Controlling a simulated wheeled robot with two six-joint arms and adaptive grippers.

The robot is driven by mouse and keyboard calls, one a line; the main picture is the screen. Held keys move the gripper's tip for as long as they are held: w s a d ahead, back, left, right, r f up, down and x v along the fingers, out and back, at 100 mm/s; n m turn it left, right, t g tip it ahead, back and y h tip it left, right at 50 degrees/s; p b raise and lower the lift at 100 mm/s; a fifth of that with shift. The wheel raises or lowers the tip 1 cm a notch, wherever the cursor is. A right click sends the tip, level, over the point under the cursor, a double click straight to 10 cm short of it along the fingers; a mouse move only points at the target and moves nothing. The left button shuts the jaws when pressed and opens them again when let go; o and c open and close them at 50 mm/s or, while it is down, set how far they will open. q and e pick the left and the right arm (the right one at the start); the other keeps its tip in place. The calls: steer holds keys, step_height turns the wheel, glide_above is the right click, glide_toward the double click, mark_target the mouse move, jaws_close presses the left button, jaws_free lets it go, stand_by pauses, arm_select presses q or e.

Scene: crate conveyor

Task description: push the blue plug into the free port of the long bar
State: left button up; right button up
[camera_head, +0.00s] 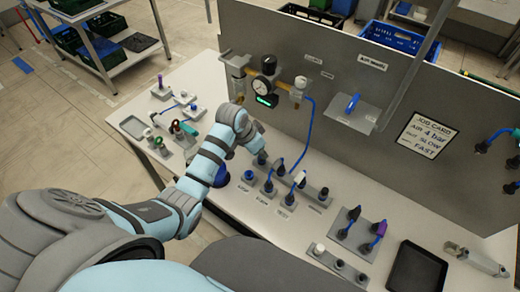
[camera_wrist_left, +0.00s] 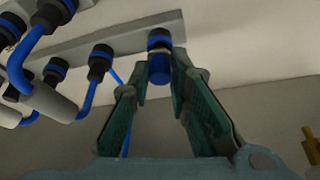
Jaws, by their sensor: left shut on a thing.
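The blue plug (camera_wrist_left: 160,69) is a short blue cylinder between the fingers of my left gripper (camera_wrist_left: 161,76) in the left wrist view. My left gripper is shut on it. The plug is lined up with a dark, blue-ringed end port (camera_wrist_left: 159,39) of the long grey bar (camera_wrist_left: 128,41). I cannot tell whether it is seated or only touching. In the head view my left gripper (camera_head: 258,151) is at the far left end of the long bar (camera_head: 312,190), and the arm hides much of the plug. My right gripper is not in view.
Blue cables (camera_wrist_left: 88,98) and other plugs sit beside the gripper along the bar. A grey panel with a gauge (camera_head: 268,65) stands close behind. A shorter block with several plugs (camera_head: 352,232), a black tray (camera_head: 418,268) and a grey tool (camera_head: 474,261) lie to the right.

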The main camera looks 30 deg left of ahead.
arm_select(q)
steer(key=shift+f, duration=0.4)
stand_by(0.5)
steer(key=o, duration=1)
steer(key=shift+c, duration=0.2)
steer(key=o, duration=0.6)
steer(key=shift+c, duration=0.2)
steer(key=shift+r, duration=3.05)
